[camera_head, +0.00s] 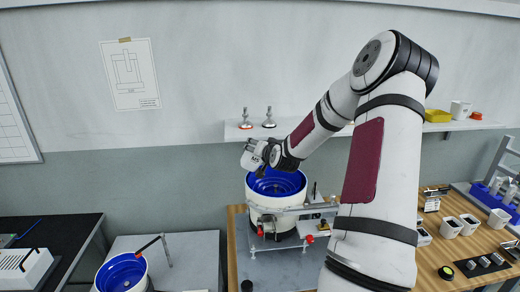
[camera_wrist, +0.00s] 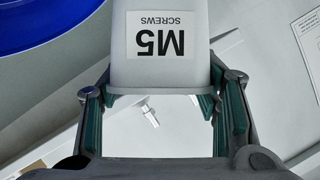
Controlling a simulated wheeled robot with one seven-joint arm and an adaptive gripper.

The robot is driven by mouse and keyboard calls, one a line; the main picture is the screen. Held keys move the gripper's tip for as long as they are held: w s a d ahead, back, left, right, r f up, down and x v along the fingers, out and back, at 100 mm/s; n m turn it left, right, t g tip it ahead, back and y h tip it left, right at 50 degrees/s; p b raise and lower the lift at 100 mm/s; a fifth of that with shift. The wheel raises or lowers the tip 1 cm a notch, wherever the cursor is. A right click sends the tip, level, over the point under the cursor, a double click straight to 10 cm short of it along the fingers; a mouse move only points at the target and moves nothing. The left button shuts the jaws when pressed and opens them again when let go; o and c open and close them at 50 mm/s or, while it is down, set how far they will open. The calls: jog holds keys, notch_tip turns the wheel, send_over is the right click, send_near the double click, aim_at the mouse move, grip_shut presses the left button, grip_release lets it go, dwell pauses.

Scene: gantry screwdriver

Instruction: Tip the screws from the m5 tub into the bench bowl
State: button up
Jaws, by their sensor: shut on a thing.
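My gripper (camera_head: 264,154) is above the blue-lined bowl (camera_head: 277,187) on the wooden bench in the head view. It is shut on the pale m5 tub (camera_wrist: 155,75), whose label reads "M5 SCREWS" and appears upside down in the wrist view. The fingers grip it from both sides. In the head view the tub is only a small pale shape at the gripper, over the back left part of the bowl. A blue bowl edge (camera_wrist: 40,22) shows at the upper left of the wrist view. The tub's inside and any screws are hidden.
A second blue bowl (camera_head: 122,273) stands at the lower left. The wall shelf (camera_head: 290,128) behind the arm carries small parts. Several white tubs (camera_head: 451,227) and tools stand on the bench (camera_head: 440,258) to the right. My arm hides part of the bench.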

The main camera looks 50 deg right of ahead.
jog(key=shift+s+d+f+m+t+p, duration=0.2)
jog(key=shift+s+d+m+t+p, duration=0.25)
jog(key=shift+s+d+m+t, duration=0.4)
jog(key=shift+d+f+m+y, duration=0.15)
jog(key=shift+f+m+y, duration=0.2)
jog(key=shift+m, duration=0.4)
jog(key=m, duration=0.1)
jog(key=f+m+t+b, duration=0.1)
jog(key=f+m, duration=0.1)
jog(key=shift+s+d+t+y, duration=0.25)
jog(key=shift+s+d, duration=0.05)
jog(key=shift+d, duration=0.1)
jog(key=shift+s+d+f+m+t+b, duration=0.15)
jog(key=shift+m+t+b, duration=0.1)
jog(key=shift+m+b, duration=0.3)
jog(key=shift+s+d+f+m+t+b, duration=0.15)
jog(key=shift+m+t+b, duration=0.1)
jog(key=shift+m+b, duration=0.25)
jog(key=shift+s+d+r+m+t+p, duration=0.15)
jog(key=shift+m+t+p, duration=0.15)
jog(key=shift+m+p, duration=0.35)
jog(key=shift+m, duration=0.3)
